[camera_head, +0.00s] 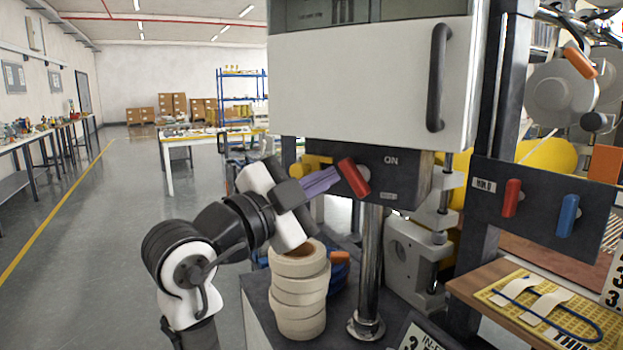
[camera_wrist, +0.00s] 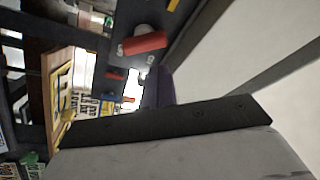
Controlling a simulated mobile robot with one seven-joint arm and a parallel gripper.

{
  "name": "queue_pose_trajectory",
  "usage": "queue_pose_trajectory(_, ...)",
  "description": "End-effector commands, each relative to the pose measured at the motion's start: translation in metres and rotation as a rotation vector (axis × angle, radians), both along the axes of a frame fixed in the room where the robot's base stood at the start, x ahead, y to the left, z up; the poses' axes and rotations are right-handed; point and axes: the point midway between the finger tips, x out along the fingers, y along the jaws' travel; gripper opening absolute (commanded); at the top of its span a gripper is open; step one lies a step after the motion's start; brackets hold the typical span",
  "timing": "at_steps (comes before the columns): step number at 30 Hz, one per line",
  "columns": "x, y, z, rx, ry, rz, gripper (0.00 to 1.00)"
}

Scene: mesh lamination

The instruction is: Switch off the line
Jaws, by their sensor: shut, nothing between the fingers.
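A dark switch panel (camera_head: 300,158) marked "ON" at its right hangs under a white cabinet. A red lever (camera_head: 353,178) on it is tilted, its top toward the left, away from the "ON" mark. My gripper (camera_head: 332,180) has purple fingers, shut and empty, with the tips at the left side of this lever. I cannot tell if they touch it. In the wrist view the red lever (camera_wrist: 145,43) lies just above the purple finger (camera_wrist: 157,88). A second red lever (camera_head: 511,198) and a blue lever (camera_head: 567,215) stand on another dark panel at the right.
A stack of tape rolls (camera_head: 299,300) stands below my gripper. A metal post (camera_head: 369,270) rises beside it. A wooden board with a yellow mat (camera_head: 560,315) lies at the lower right. The white cabinet (camera_head: 365,85) is directly above. The floor at the left is clear.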

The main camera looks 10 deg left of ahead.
Motion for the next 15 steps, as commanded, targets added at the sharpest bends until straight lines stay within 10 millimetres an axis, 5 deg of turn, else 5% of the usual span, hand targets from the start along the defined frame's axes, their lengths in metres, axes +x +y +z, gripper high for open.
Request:
queue_pose_trajectory(7,0.031,-0.028,0.011,-0.001,0.001,-0.002,0.0)
queue_pose_trajectory(15,0.043,-0.038,0.012,0.0,0.0,0.0,0.0)
